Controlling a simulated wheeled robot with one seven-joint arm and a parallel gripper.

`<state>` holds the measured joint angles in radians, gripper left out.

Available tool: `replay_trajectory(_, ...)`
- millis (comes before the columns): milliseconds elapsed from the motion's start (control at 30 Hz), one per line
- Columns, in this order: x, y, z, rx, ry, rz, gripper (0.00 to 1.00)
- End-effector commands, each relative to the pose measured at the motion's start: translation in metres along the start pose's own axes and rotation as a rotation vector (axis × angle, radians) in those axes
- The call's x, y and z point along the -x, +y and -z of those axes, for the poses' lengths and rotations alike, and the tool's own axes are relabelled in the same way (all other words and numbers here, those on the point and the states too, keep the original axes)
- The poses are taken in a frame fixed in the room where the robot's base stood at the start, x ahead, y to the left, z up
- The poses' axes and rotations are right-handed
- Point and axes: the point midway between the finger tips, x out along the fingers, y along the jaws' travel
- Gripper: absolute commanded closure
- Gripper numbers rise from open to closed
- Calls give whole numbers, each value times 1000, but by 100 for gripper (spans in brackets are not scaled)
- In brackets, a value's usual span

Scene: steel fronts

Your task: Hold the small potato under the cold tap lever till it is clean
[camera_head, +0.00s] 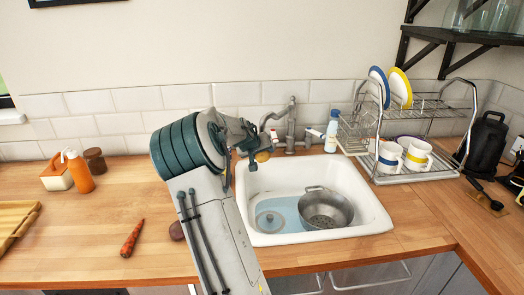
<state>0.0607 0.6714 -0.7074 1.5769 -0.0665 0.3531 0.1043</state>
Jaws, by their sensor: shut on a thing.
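A small yellow-brown potato (262,156) is between the jaws of my gripper (257,150). My gripper is shut on it and holds it over the back left of the white sink (372,215), left of the tap. The grey metal tap (291,122) stands behind the sink. A small lever with a red mark (274,136) is on its left, close to my gripper. A pale lever with a blue tip (314,132) is on its right. I cannot make out running water or dirt on the potato.
A metal pot (340,204) stands in the sink, beside bluish water and a round piece (268,221). A dish rack (430,178) and a white bottle (332,135) stand right. A carrot (132,238) and an orange bottle (78,172) are on the left counter.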

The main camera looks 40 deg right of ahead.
Motion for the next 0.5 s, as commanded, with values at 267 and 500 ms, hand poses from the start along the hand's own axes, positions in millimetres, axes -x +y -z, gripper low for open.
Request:
replay_trajectory(267,4,-4,-4,2,1,1,72)
replay_trajectory(500,24,-16,-21,2,2,2,72)
